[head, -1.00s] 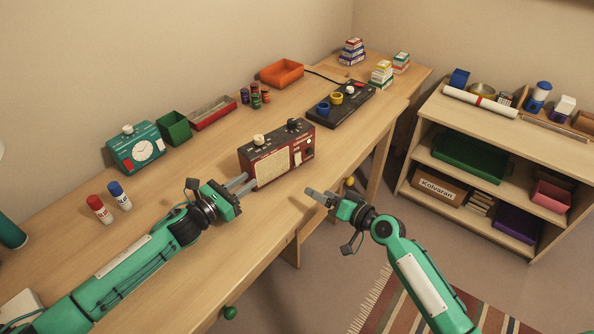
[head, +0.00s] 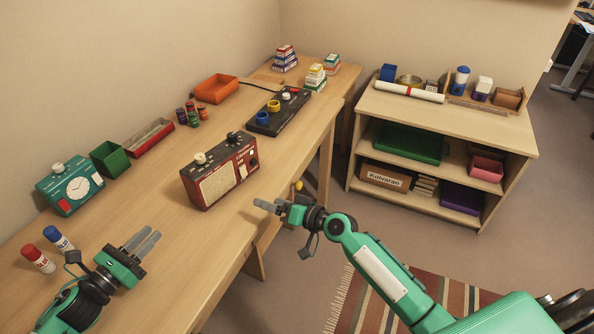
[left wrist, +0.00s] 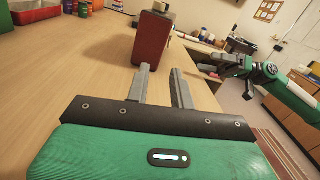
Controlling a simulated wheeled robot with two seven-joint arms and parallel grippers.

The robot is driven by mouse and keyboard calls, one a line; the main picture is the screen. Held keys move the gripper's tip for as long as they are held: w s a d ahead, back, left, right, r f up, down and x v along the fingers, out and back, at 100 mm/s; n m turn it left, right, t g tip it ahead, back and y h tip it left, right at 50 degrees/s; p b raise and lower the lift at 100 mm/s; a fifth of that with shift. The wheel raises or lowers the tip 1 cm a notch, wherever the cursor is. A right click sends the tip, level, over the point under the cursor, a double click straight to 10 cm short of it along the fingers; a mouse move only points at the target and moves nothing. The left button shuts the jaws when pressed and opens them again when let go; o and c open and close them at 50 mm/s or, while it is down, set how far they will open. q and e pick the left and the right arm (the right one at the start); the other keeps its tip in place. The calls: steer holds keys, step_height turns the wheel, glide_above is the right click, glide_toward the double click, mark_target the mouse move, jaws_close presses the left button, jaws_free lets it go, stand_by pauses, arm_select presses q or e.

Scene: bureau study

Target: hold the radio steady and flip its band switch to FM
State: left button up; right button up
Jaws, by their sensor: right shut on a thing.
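The radio (head: 222,172) is a dark red box with a cream speaker grille, standing upright on the desk. A cream knob and a black knob stand on its top; its band switch is too small to tell. Its red end also shows in the left wrist view (left wrist: 152,40). My left gripper (head: 143,242) is open and empty over the desk, apart from the radio's near-left end. My right gripper (head: 268,206) is at the desk's front edge, right of the radio and apart from it. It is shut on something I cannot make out.
A black panel (head: 280,112) lies beyond the radio. The desk in front of the radio is clear.

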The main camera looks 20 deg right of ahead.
arm_select(q)
steer(key=w+a+r+n+t+y, duration=0.2)
steer(key=w+a+r+n+t, duration=0.2)
steer(key=w+r+n, duration=0.85)
steer(key=w+a+r+n+t+y, duration=0.1)
steer(key=w+a+r+n+t, duration=0.45)
steer(key=n, duration=1.35)
steer(key=s+d+f+n+g+h, duration=0.1)
steer(key=s+d+n+g, duration=0.15)
steer(key=d, duration=0.65)
steer(key=s+d+f+n+g+h, duration=0.15)
steer(key=d+g, duration=0.25)
steer(key=d, duration=0.4)
steer(key=s+d+f+n+g+h, duration=0.1)
steer(key=s+d+f+g+h, duration=0.15)
steer(key=d, duration=0.65)
steer(key=s+d+r+m+g+h, duration=0.1)
steer(key=s+d+r+g+h, duration=0.1)
steer(key=s+d+g, duration=1.1)
steer(key=s+d, duration=0.5)
steer(key=shift+d+r+h, duration=0.3)
steer(key=shift+r+h, duration=0.05)
steer(key=shift+h, duration=0.05)
steer(key=shift+m, duration=0.25)
